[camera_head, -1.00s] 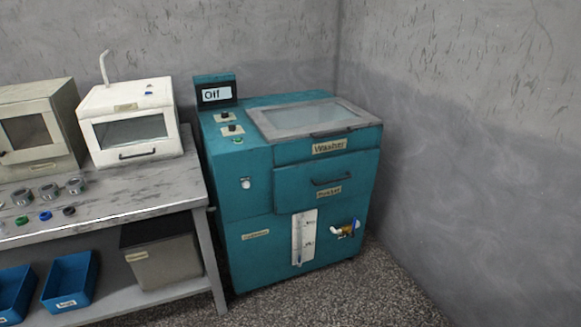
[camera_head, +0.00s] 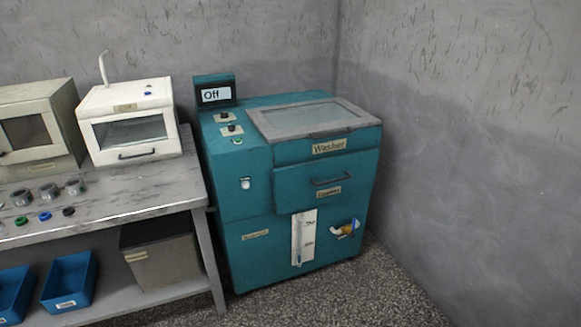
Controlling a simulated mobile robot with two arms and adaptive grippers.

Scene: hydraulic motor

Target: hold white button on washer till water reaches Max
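The teal washer (camera_head: 245,205) stands in the corner, right of the workbench, with a "Washer" label on its front. A small white button (camera_head: 245,184) is on the left of its front face. A white level gauge strip (camera_head: 304,238) is low on the front; its marks are too small to read surely, and a little blue shows near its bottom. The display (camera_head: 214,94) on top reads "Off". The lid (camera_head: 312,118) and the front drawer (camera_head: 327,184) are closed. Neither of my grippers is in view, and nothing touches the button.
A grey workbench (camera_head: 130,196) stands left of the washer, bearing a white box machine (camera_head: 130,125), a beige one (camera_head: 36,125) and small metal parts. Blue bins (camera_head: 70,283) and a grey bin (camera_head: 160,257) sit below. A yellow-and-blue tap (camera_head: 346,229) juts from the washer. Speckled floor in front is clear.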

